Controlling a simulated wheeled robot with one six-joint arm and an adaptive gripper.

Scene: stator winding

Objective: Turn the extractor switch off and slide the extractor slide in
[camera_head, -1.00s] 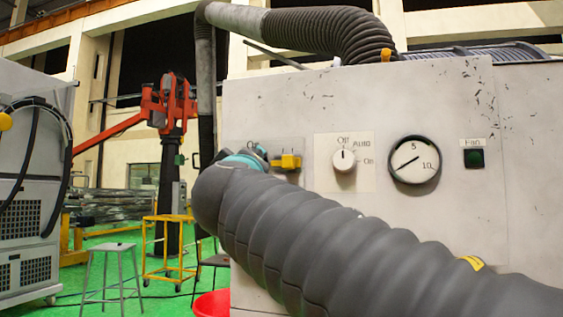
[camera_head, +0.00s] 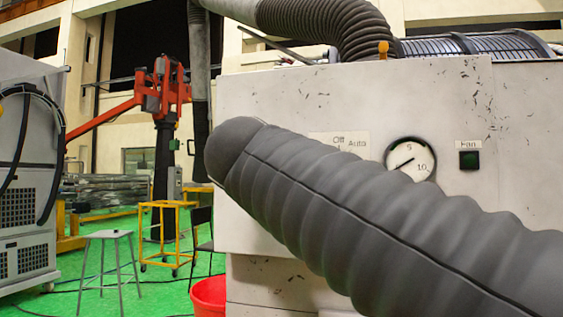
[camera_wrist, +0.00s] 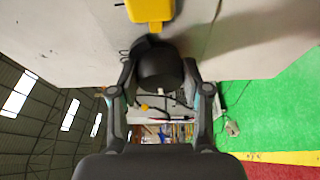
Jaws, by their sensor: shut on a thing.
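In the wrist view the two fingers of my gripper (camera_wrist: 160,92) are closed around the sides of a dark rounded piece (camera_wrist: 160,68). A yellow block (camera_wrist: 150,9) lies just beyond it against the pale panel, and a short neck seems to join the two. I cannot tell for sure whether this is the extractor slide. In the head view my grey-sleeved arm hides my gripper, the yellow block and the white selector knob.
A stool (camera_head: 108,236) and a red bucket (camera_head: 208,295) stand on the green floor.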

